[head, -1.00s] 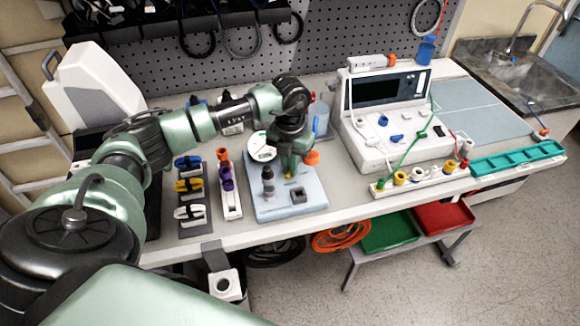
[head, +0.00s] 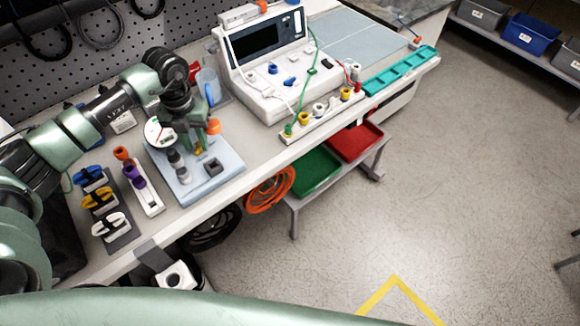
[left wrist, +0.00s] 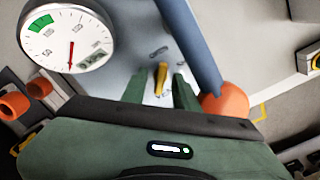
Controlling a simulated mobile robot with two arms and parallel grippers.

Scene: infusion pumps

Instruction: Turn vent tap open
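The small yellow tap lever (left wrist: 161,78), which I take for the vent tap, sits on the pale blue board (head: 222,183). In the left wrist view it points nearly straight up the picture, tilted slightly. My left gripper (left wrist: 160,88) is open, with one green finger on each side of the lever and a gap showing on both sides. In the head view my left gripper (head: 198,147) points down over the board and partly hides the tap. My right gripper is not in view.
A round gauge (left wrist: 68,40) with a red needle stands left of the tap. A blue-grey post (left wrist: 188,45) and an orange knob (left wrist: 225,105) are close on the right. A dark cylinder (head: 176,160) and a small dark square block (head: 213,168) stand on the board.

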